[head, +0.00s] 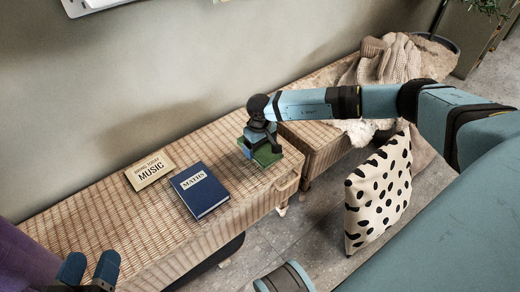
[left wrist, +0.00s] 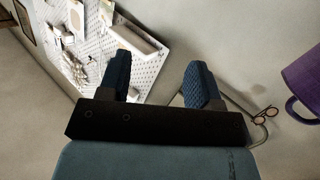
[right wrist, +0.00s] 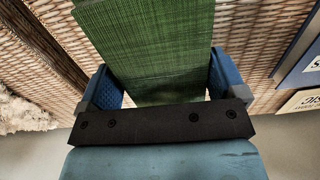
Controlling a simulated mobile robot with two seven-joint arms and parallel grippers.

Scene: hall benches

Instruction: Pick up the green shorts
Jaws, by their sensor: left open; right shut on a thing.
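The green shorts (head: 268,155) show as a flat, folded green piece at the right end of the near wicker bench. In the right wrist view the green woven cloth (right wrist: 158,45) fills the space between the two blue fingers. My right gripper (head: 261,143) points down over the shorts and is shut on them. I cannot tell whether they rest on the bench or are just above it. My left gripper (head: 89,268) is at the bottom left of the head view, open and empty; the left wrist view (left wrist: 160,80) shows its fingers apart.
On the near bench (head: 90,225) lie a blue maths book (head: 200,192) and a music sign or book (head: 149,170). A spotted cushion (head: 378,195) stands on the floor. A knitted blanket (head: 390,62) lies on the far bench. Something purple (head: 25,262) is beside my left gripper.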

